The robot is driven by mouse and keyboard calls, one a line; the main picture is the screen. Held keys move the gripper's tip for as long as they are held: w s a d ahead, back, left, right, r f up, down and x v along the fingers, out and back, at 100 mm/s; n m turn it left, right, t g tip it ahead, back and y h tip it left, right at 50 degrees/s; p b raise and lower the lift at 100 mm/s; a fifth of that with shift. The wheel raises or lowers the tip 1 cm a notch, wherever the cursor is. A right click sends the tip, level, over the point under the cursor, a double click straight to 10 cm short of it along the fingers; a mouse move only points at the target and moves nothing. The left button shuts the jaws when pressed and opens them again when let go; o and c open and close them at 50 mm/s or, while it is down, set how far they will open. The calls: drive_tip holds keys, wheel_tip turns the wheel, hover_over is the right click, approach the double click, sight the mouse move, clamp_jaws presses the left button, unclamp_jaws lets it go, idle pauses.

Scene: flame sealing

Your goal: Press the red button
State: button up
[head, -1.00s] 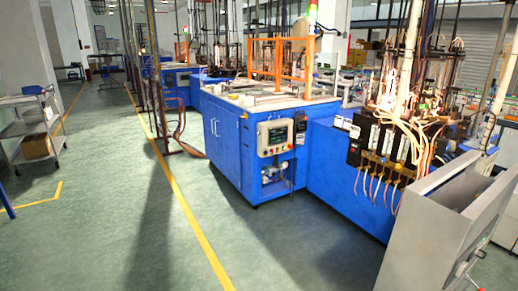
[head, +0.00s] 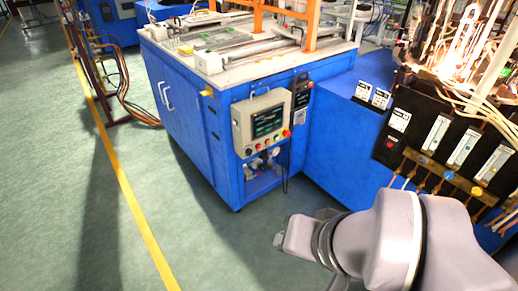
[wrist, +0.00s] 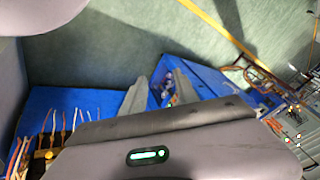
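The beige control panel (head: 238,116), with a dark screen, hangs on the front of the blue machine (head: 195,125) in the head view. A row of small coloured buttons runs along its lower edge; a red button (head: 287,133) sits at the right end. My gripper's fingers (wrist: 164,74) stand apart in the wrist view, with nothing visible between them. In the head view, my arm reaches in from the lower right, and its end is below and right of the panel, apart from it. I cannot make out the red button in the wrist view.
A black gauge panel (head: 411,106) with hoses stands at the right. A lower blue cabinet (head: 345,138) joins the machine to it. Green floor (head: 90,205) with a yellow line (head: 135,218) is open at the left.

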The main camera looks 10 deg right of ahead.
drive_tip(key=shift+s+r, duration=0.1)
drive_tip(key=shift+s, duration=0.6)
drive_tip(key=shift+c, duration=0.7)
drive_tip(key=shift+s, duration=0.15)
drive_tip(key=c, duration=0.4)
clamp_jaws()
drive_tip(key=shift+w, duration=0.25)
